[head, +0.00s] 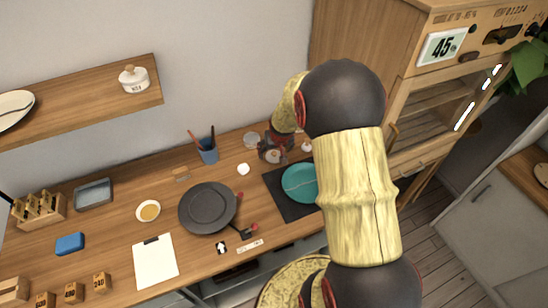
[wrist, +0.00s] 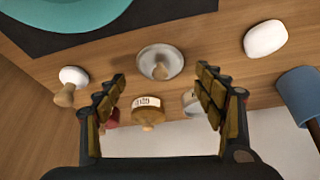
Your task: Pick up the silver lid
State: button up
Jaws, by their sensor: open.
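The silver lid (wrist: 174,55) is a round, shiny disc with a tan knob, lying on the wooden counter in the wrist view. My gripper (wrist: 162,73) is open and empty, with one gold-and-black finger to each side of the lid's near edge. The fingers appear apart from the lid. In the head view my gripper (head: 275,149) is over the back of the counter, left of the teal plate. There it covers much of the lid's area, so the lid is hard to make out.
A labelled white pot (wrist: 147,103) and a grey container (wrist: 189,101) stand between the lid and the wall. A small white piece with a wooden knob (wrist: 73,77) is left. A white rounded object (wrist: 265,38) and blue cup (wrist: 300,92) are right. The teal plate (head: 300,183) lies on a dark mat.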

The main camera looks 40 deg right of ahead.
jog(key=shift+x, duration=1)
jog(key=shift+a, duration=0.1)
jog(key=shift+c, duration=0.5)
jog(key=c, duration=1.3)
